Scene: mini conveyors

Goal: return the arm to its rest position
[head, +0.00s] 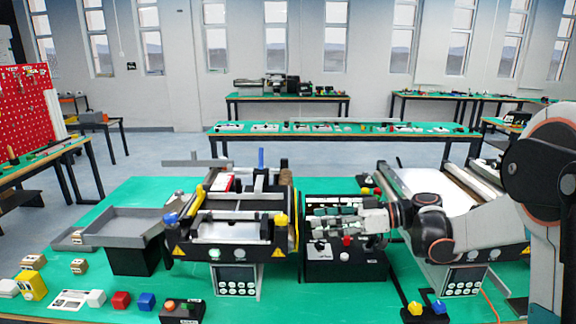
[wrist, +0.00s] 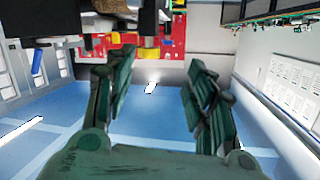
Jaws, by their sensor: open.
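My gripper (head: 316,216) shows in the head view above the dark control box between the two mini conveyors. My arm reaches in from the right, and the gripper points left. The wrist view shows its two green padded fingers (wrist: 158,90) spread apart with nothing between them. The left conveyor (head: 225,228) stands just left of the fingertips. The right conveyor (head: 435,190) is partly hidden behind my arm.
A grey tray (head: 125,226) sits left of the left conveyor on the green table (head: 75,240). A red pegboard (head: 22,115) stands at the far left.

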